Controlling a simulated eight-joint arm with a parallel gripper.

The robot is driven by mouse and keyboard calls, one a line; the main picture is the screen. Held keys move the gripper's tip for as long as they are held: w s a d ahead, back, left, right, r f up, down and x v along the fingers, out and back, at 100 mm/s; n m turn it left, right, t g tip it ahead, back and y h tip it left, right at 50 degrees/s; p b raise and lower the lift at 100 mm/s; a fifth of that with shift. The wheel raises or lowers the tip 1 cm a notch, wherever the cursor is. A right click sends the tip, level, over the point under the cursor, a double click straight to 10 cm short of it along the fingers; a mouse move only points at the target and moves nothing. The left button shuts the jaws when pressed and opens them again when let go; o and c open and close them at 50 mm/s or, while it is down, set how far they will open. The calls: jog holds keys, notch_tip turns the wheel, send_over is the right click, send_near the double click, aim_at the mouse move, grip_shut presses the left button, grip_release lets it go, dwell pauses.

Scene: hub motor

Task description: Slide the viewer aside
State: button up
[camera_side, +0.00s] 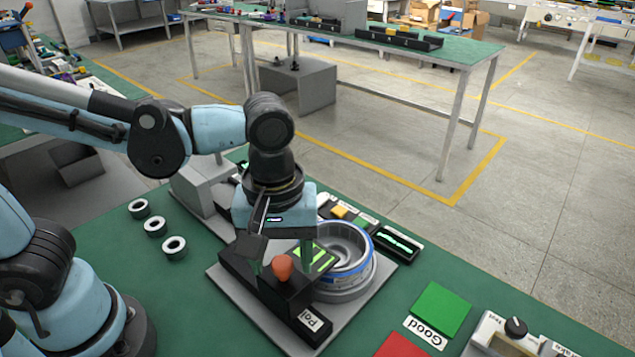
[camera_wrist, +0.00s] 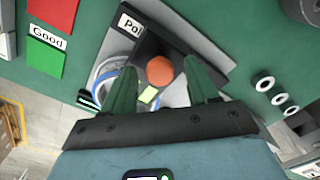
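The viewer (camera_side: 262,282) is a black block with a round orange-red knob (camera_side: 282,267), a greenish striped panel and a white label starting "Pol". It sits on a grey base plate, beside and partly over a round silver hub motor with a blue rim (camera_side: 348,262). My gripper (camera_side: 281,254) points down over the viewer, fingers on either side of the knob. In the wrist view the knob (camera_wrist: 160,70) shows between the open fingers, with a gap on each side. Part of the motor (camera_wrist: 127,80) is hidden behind a finger.
Several small rings (camera_side: 155,226) lie on the green table at left. A black tray (camera_side: 397,243) lies behind the motor. A green "Good" square (camera_side: 440,308), a red square (camera_side: 402,346) and a box with a black dial (camera_side: 516,327) are at right.

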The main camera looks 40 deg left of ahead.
grip_shut()
jog(key=a, duration=1.1)
jog(key=shift+a, duration=0.3)
grip_release()
jog(key=shift+d+r, duration=0.1)
jog(key=shift+r, duration=0.05)
notch_tip(320, 180, up, 12)
jog(key=shift+f, duration=0.1)
dwell(0.4)
jog(key=shift+w+a+f+m+t, duration=0.7)
jog(key=shift+f+m+t, duration=0.5)
jog(key=shift+f+m, duration=0.35)
jog(key=shift+w+a+f+m+t, duration=0.5)
jog(key=shift+w+f+m+t, duration=0.3)
jog(key=shift+f+m+t, duration=0.6)
jog(key=shift+w+a+f+m+t, duration=0.7)
jog(key=shift+f+m+t, duration=0.3)
jog(key=shift+f+m, duration=0.75)
